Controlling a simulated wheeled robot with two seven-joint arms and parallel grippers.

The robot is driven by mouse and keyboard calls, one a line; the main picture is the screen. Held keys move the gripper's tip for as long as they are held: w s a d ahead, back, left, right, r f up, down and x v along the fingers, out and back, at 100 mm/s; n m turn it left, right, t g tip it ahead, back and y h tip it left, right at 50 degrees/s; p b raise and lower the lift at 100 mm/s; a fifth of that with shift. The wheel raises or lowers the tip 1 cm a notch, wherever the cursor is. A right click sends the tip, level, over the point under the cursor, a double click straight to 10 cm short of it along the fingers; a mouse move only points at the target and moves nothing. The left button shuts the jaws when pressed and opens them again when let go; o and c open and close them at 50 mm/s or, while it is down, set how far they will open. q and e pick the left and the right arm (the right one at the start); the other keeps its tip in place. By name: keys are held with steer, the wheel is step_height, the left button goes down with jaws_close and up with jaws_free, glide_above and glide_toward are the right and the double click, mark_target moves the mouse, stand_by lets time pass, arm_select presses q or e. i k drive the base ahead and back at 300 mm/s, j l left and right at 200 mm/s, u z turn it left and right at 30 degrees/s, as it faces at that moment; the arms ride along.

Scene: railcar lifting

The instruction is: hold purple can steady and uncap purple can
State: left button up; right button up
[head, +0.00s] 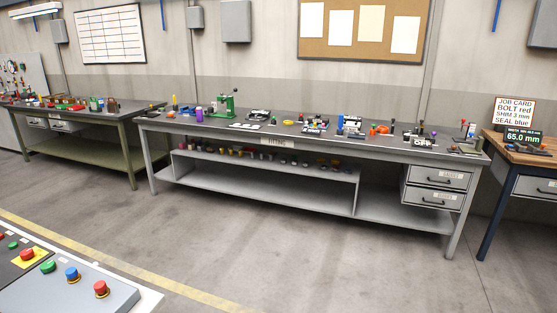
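A small purple can-like object (199,114) stands upright near the left end of the grey workbench marked FITTING (380,152). It is far off and too small to tell whether a cap is on it. Neither of my grippers shows in the head view, and nothing of mine is seen near the bench.
A control panel (75,285) with coloured buttons fills the lower left corner. A green bench (75,148) stands at the left and a wood-topped bench (525,148) at the right. A green press (225,105) is beside the purple object. Open floor lies before the grey bench.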

mark_target(200, 114)
steer(key=i+l+z, duration=0.1)
steer(key=i, duration=0.75)
steer(key=i+l+z, duration=0.1)
steer(key=i, duration=0.75)
steer(key=i+j+u, duration=0.2)
steer(key=i+u, duration=0.15)
steer(key=i, duration=0.3)
steer(key=i+u, duration=0.35)
steer(key=i, duration=0.25)
steer(key=i+l+u, duration=0.15)
steer(key=i+u, duration=0.2)
steer(key=i, duration=1.35)
steer(key=i+j, duration=0.2)
steer(key=i, duration=0.25)
steer(key=i+j+z, duration=0.1)
steer(key=i, duration=0.35)
steer(key=i+j, duration=0.35)
steer(key=i+l+z, duration=0.05)
steer(key=i, duration=0.05)
